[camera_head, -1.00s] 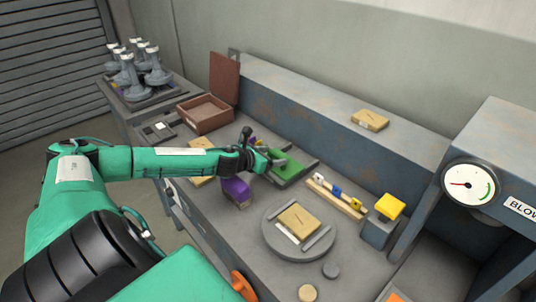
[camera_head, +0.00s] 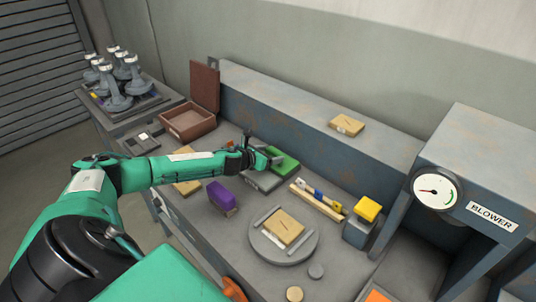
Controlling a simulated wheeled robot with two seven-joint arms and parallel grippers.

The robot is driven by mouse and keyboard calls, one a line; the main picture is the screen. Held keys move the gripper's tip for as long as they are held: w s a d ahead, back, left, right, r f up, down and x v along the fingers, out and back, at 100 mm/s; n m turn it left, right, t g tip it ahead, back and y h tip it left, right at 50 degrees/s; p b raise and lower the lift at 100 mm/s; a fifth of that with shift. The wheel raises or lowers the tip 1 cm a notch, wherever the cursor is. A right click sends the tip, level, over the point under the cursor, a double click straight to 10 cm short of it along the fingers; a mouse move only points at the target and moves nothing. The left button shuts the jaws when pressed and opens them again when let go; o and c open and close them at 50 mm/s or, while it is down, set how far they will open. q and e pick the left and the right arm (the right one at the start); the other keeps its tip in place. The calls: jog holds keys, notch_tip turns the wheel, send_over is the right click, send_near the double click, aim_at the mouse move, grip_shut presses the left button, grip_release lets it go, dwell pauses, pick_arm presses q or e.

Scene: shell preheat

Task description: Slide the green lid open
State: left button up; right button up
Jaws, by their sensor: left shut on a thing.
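The green lid (camera_head: 287,163) sits at the far end of a low grey box (camera_head: 262,181) on the bench, towards the back wall panel. Grey surface shows at the near end of the box. My left gripper (camera_head: 272,159) reaches in from the left and is shut on the green lid at its left side. The fingers are small and partly hidden, so the exact contact is hard to see. My right gripper is not in view.
A purple block (camera_head: 221,197) stands just in front of the box. An open brown box (camera_head: 187,124) is behind my forearm. A rack with colored beads (camera_head: 318,199), a round grey plate (camera_head: 258,245) and a yellow-topped block (camera_head: 367,209) are to the right.

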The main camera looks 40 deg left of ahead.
pick_arm(q)
jog(key=o, duration=1.4)
jog(key=shift+a, duration=0.1)
jog(key=b+v, duration=0.5)
jog(key=v, duration=0.8)
jog(key=shift+s, duration=0.4)
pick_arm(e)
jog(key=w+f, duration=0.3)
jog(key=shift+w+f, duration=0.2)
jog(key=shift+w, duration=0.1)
pick_arm(q)
jog(key=shift+r, duration=0.2)
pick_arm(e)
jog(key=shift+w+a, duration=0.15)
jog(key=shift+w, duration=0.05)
